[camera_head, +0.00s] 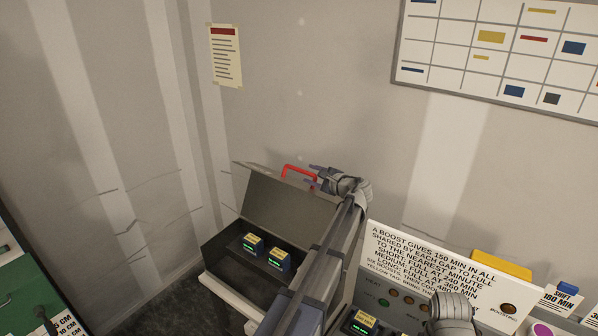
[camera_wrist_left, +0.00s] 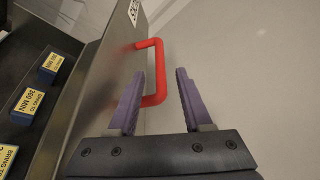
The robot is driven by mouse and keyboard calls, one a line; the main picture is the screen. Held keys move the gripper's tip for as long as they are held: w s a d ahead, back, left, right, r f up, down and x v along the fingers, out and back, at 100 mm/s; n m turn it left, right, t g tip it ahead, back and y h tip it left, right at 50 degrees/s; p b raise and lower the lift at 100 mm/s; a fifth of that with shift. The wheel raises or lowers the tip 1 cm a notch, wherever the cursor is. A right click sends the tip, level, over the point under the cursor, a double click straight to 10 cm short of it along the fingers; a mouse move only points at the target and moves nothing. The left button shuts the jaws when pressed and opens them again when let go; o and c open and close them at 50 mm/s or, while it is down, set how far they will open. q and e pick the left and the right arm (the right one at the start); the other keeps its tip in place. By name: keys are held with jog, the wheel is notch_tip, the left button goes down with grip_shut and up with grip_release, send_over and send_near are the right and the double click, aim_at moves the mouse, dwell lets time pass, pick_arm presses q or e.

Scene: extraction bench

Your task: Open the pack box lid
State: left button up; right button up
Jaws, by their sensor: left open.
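The pack box (camera_head: 217,267) stands against the wall, with its grey lid (camera_head: 285,213) raised and leaning back. The lid also shows in the left wrist view (camera_wrist_left: 88,90). A red handle (camera_head: 299,171) sits at the lid's upper edge. My left gripper (camera_head: 317,178) is open beside this handle. In the left wrist view its purple fingers (camera_wrist_left: 160,80) appear either side of the handle's outer bar (camera_wrist_left: 159,65), without a visible grip. My right arm's grey end (camera_head: 455,312) is at the bottom; its fingers do not show.
A white sign (camera_head: 430,262) and a panel with round lamps stand right of my left arm. A green mat (camera_head: 30,295) lies at far left. The wall is close behind the lid.

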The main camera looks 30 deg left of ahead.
aim_at(303, 172)
pick_arm(q)
jog(key=b+x, duration=0.1)
jog(key=x, duration=0.7)
jog(key=shift+d+b, duration=0.1)
jog(key=shift+b, duration=0.3)
jog(key=shift+c, duration=0.3)
grip_shut()
dwell(0.6)
